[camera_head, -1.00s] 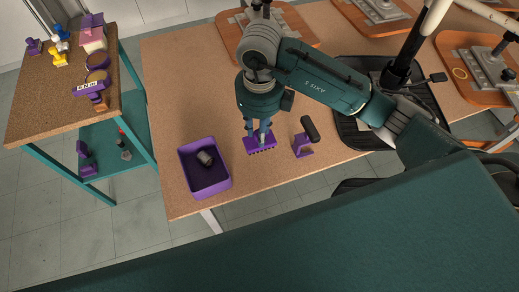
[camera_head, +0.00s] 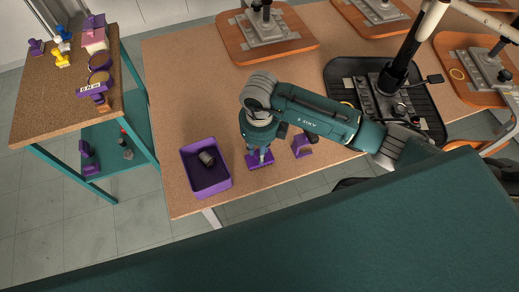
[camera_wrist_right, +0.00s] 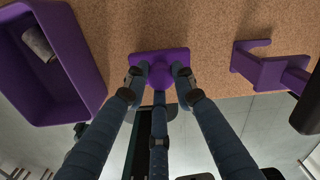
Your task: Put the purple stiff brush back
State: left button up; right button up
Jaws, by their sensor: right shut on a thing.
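The purple stiff brush (camera_head: 260,163) is at the tabletop, between the purple tray and a purple holder-like piece. In the right wrist view its flat purple block (camera_wrist_right: 142,58) and rounded grip show between my fingers. My right gripper (camera_head: 259,153) reaches down from above and is shut on the brush's grip; it also shows in the right wrist view (camera_wrist_right: 160,85). I cannot tell whether the brush's underside touches the table. My left gripper is not in view.
The purple tray (camera_head: 225,184) holds a small grey cylinder (camera_head: 207,158). A purple piece with a black handle (camera_head: 302,147) stands close on the right. A teal-framed side table (camera_head: 40,120) with purple and yellow items is at left. The wooden table's (camera_head: 190,85) back left is bare.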

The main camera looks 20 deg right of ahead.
jog(key=shift+f, duration=0.25)
jog(key=o, duration=1.1)
jog(key=shift+r, duration=0.1)
jog(key=shift+r, duration=0.1)
jog(key=shift+r, duration=0.2)
notch_tip(320, 180, up, 12)
jog(key=b, duration=0.3)
jog(key=shift+s+f, duration=0.1)
